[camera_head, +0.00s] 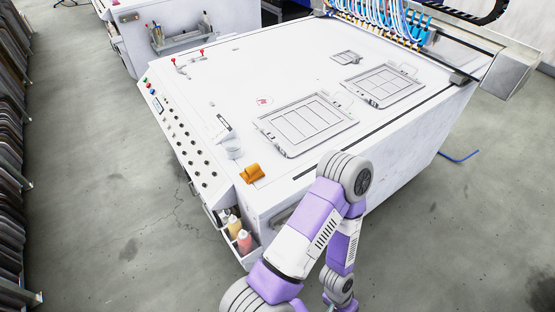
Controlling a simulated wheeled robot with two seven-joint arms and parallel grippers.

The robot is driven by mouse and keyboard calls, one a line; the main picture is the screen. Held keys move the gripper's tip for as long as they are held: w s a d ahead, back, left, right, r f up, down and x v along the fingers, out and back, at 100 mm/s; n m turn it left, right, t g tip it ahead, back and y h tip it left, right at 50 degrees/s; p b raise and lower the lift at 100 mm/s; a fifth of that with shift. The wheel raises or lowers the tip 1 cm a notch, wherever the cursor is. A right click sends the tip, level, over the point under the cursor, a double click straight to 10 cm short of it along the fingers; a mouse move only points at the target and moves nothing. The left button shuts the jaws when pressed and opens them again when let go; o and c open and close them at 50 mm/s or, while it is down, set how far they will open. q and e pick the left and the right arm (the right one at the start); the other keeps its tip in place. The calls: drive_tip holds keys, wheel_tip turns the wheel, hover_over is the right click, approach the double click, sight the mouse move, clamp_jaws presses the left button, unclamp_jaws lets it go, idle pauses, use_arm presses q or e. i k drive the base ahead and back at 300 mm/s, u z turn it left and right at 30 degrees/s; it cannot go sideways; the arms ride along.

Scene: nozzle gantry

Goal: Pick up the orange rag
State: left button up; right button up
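The orange rag (252,173) lies bunched on the white machine top (230,80), near its front left corner. An arm of mine, purple, white and grey, rises from the bottom centre and bends in front of the machine, to the right of the rag and apart from it. The gripper on this arm does not clearly show; its lower end runs out at the bottom edge. My other gripper is not in view.
Two flat framed plates (306,122) and (383,85) lie on the top, right of the rag. A side tray with bottles (244,240) hangs below the front left corner. A control panel with knobs (181,132) runs along the left edge. A nozzle gantry (405,25) stands at the back.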

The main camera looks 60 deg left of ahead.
sight(251, 173)
drive_tip(key=i, duration=0.55)
drive_tip(key=u, duration=3.85)
